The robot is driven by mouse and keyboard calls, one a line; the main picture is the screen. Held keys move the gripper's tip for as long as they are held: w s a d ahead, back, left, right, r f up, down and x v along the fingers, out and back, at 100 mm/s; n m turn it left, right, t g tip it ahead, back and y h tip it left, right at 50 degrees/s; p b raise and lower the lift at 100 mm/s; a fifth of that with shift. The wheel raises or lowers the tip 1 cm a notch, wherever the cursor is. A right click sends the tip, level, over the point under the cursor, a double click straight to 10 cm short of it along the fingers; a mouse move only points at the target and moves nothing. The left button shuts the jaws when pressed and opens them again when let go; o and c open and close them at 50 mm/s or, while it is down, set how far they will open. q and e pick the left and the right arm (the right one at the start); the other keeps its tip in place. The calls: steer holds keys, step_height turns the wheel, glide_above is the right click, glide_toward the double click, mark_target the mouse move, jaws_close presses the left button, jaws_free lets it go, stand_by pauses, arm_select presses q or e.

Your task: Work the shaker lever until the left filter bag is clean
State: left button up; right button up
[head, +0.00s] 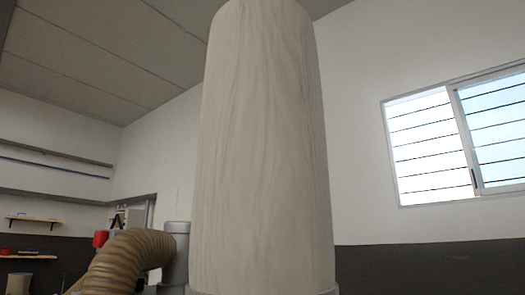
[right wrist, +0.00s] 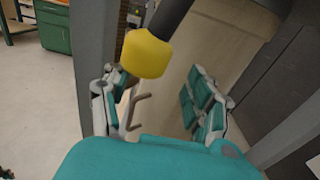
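A tall, pale cloth filter bag (head: 262,150) stands upright in the middle of the head view, with faint streaks down its side. Only one bag shows, so I cannot tell whether it is the left one. In the right wrist view a dark lever with a yellow end (right wrist: 146,54) comes in from the top. My right gripper (right wrist: 155,85) is open, with its teal-padded fingers spread wide. The yellow end is near the left finger, toward the gap between the fingers; no contact is clear. My left gripper is not in view.
A ribbed tan hose (head: 128,262) and a grey pipe (head: 177,250) stand left of the bag. A grey post (right wrist: 95,60) rises beside my right gripper's left finger. A green cabinet (right wrist: 53,27) stands at the far left, with open floor before it.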

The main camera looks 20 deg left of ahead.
steer(key=shift+o, duration=1.2)
steer(key=shift+w+r, duration=0.2)
steer(key=shift+r, duration=0.7)
steer(key=b+v, duration=0.4)
steer(key=v, duration=0.6)
steer(key=shift+s+d+f, duration=0.15)
steer(key=shift+s+f, duration=0.05)
steer(key=shift+f, duration=0.25)
